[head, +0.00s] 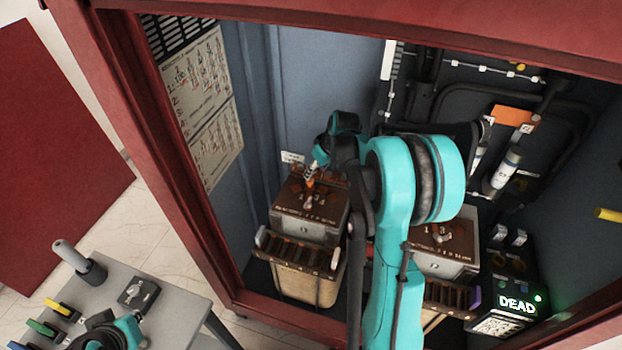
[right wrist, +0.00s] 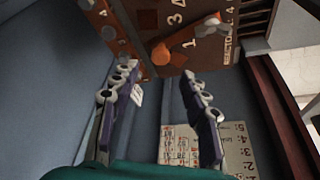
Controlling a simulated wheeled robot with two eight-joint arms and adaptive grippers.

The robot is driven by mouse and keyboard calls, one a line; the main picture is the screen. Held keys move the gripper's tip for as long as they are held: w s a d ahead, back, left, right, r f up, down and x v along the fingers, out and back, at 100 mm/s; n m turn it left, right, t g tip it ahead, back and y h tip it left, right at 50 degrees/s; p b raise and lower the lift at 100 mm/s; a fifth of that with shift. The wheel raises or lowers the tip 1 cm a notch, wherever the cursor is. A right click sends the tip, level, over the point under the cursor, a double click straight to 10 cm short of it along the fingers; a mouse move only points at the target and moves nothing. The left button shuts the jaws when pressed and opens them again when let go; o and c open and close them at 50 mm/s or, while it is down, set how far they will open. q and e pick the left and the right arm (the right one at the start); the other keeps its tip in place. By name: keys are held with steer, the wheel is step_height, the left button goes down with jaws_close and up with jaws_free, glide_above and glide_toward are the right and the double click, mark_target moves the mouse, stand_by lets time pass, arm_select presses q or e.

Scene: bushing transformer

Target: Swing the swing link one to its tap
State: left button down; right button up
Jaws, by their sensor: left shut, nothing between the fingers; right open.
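The left transformer (head: 312,228) stands in the cabinet with a brown top. In the right wrist view its top (right wrist: 222,58) carries numbers and an orange copper swing link (right wrist: 190,40) beside the number 1, with a round orange stud (right wrist: 161,54) near one end. Which tap the link touches I cannot tell. My right gripper (right wrist: 160,72) is open and empty, its two purple-grey fingers apart just short of the stud. In the head view it is at the transformer's back edge (head: 312,170), partly hidden by my arm. My left gripper (head: 128,332) is shut over the grey table, its fingertips unclear.
A second transformer (head: 445,245) stands to the right, partly behind my right arm. A box with a lit DEAD sign (head: 517,304) is further right. The grey table (head: 178,302) holds coloured-handled tools. A printed chart (head: 205,100) hangs on the cabinet's left wall.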

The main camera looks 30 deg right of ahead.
mark_target(311, 181)
steer(key=b+x, duration=0.2)
steer(key=x, duration=0.4)
steer(key=shift+w+f, duration=0.1)
steer(key=shift+f, duration=0.2)
jaws_close()
